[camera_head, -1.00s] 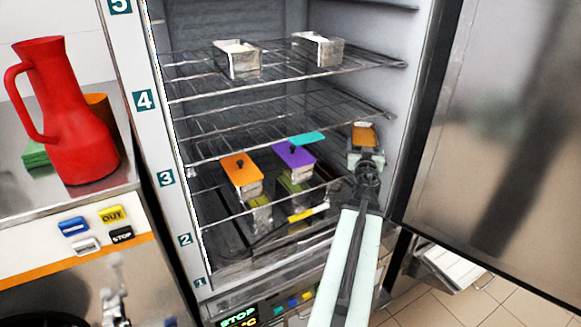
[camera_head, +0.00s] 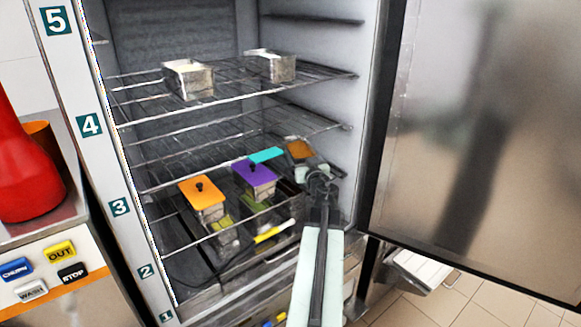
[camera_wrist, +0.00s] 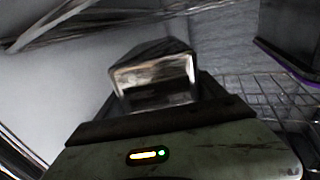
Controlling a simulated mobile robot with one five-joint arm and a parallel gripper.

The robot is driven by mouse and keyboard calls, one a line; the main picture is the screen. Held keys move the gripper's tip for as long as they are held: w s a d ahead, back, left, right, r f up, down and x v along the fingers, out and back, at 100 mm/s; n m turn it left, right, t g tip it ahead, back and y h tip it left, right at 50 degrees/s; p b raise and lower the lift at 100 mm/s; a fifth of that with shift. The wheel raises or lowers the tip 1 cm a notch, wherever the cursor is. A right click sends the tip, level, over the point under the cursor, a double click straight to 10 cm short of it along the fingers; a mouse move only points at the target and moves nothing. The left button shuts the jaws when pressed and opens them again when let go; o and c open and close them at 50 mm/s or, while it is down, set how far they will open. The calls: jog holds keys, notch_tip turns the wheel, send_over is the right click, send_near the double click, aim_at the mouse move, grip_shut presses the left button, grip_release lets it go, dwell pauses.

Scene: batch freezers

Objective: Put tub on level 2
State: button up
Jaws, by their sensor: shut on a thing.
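My gripper (camera_head: 311,172) is shut on a small metal tub with an orange-brown top (camera_head: 300,150). In the wrist view the tub's shiny metal wall (camera_wrist: 152,75) shows in front of the gripper. The tub is inside the open freezer, near its right wall, to the right of a teal-lidded tub (camera_head: 266,155). The level 2 rack (camera_head: 197,241) is the one in line with the 2 label (camera_head: 146,272). I cannot tell whether the held tub touches the rack, as my gripper hides its lower part.
An orange-lidded tub (camera_head: 202,193) and a purple-lidded tub (camera_head: 254,173) stand left of my gripper. Two open metal tubs (camera_head: 188,80) (camera_head: 270,66) stand on a higher rack. The freezer door (camera_head: 470,150) stands open at the right. A red jug (camera_head: 28,175) is far left.

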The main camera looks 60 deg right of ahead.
jog(key=shift+w+f, duration=0.15)
jog(key=shift+w, duration=1.55)
jog(key=f+b, duration=0.3)
jog(key=shift+w+f, duration=0.15)
jog(key=shift+w, duration=0.1)
jog(key=shift+f+b, duration=0.35)
jog(key=shift+b, duration=0.25)
jog(key=shift+r, duration=0.2)
